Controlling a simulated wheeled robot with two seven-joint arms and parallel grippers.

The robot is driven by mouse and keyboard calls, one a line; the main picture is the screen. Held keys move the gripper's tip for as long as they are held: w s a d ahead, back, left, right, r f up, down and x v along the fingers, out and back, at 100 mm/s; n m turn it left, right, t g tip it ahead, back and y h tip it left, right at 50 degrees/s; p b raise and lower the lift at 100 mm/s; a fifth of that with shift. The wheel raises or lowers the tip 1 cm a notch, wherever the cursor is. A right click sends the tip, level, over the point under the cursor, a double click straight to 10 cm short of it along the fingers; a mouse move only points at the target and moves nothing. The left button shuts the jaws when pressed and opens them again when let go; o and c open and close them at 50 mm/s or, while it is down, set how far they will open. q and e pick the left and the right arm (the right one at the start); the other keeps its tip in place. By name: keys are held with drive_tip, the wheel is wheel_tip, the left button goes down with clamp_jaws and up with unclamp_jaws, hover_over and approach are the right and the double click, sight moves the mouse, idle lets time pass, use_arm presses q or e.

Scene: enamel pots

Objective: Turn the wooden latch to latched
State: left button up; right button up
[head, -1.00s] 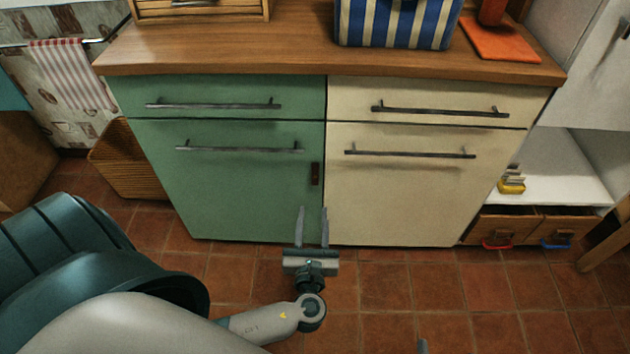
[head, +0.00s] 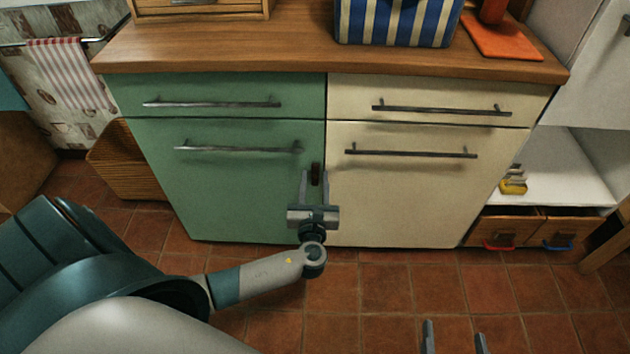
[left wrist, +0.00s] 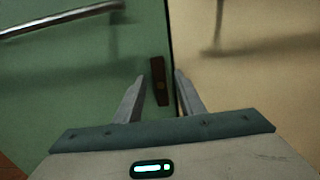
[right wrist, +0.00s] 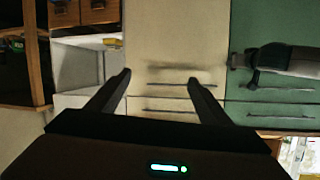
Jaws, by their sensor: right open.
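The wooden latch (head: 316,172) is a small dark brown bar on the green cabinet door (head: 235,190), close to its right edge beside the cream door (head: 400,195). It stands upright, nearly vertical. In the left wrist view the latch (left wrist: 159,81) lies between the two fingers, just ahead of their tips. My left gripper (head: 314,180) is open around the latch's sides; I cannot tell whether a finger touches it. My right gripper (head: 454,335) is open and empty at the bottom of the head view, and its fingers also show in the right wrist view (right wrist: 160,78).
Bar handles (head: 238,147) and (head: 410,152) stick out above the latch on both doors. The wooden countertop (head: 220,50) carries a blue-striped bag (head: 395,22). A wicker basket (head: 125,165) stands left of the cabinet. The tiled floor (head: 400,285) in front is clear.

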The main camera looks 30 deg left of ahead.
use_arm(q)
clamp_jaws()
